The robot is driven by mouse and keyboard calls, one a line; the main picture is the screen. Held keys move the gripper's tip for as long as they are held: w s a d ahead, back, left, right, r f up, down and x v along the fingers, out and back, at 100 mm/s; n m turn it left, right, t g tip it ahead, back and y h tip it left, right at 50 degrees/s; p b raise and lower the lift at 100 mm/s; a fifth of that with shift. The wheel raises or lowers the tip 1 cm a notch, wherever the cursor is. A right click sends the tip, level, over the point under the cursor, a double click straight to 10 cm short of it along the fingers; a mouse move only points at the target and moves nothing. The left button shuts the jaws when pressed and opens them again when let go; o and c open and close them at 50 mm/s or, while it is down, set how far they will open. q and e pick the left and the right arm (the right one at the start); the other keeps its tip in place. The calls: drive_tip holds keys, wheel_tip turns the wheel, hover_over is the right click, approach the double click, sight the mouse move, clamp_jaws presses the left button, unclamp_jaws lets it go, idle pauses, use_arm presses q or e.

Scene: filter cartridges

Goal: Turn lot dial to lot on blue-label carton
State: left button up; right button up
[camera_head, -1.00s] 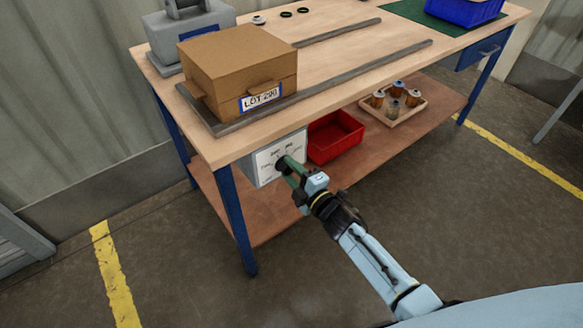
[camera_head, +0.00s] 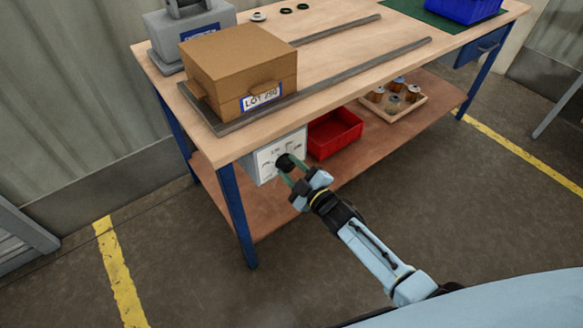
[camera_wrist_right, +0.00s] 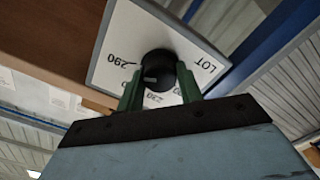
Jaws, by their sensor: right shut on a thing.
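The carton (camera_head: 240,68) is brown and closed and stands on the bench top. Its blue-edged white label (camera_head: 261,97) seems to read LOT 290, in small print. The lot dial has a white face (camera_head: 267,160) on a grey box under the bench top. Its black knob (camera_head: 285,162) also shows in the right wrist view (camera_wrist_right: 160,68), with 290 at upper left, 230 below and LOT at right. A white mark shows on the knob's lower left; I cannot tell its exact reading. My right gripper (camera_head: 289,171) is shut on the knob, green fingers either side. My left gripper is out of view.
The bench top (camera_head: 340,70) overhangs the dial, and a blue leg (camera_head: 237,215) stands left of it. A red bin (camera_head: 335,134) and a tray of cartridges (camera_head: 411,116) sit on the lower shelf. The floor in front is clear.

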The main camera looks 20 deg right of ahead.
idle(0.3)
drive_tip(key=o, duration=1)
drive_tip(key=shift+s, duration=0.15)
drive_tip(key=shift+s+d, duration=0.2)
drive_tip(key=shift+s, duration=0.15)
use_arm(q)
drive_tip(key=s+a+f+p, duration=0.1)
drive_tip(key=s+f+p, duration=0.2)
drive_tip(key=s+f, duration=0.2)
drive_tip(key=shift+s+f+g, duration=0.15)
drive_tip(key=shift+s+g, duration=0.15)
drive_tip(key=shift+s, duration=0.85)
use_arm(e)
drive_tip(key=v, duration=1.2)
drive_tip(key=shift+s, duration=0.2)
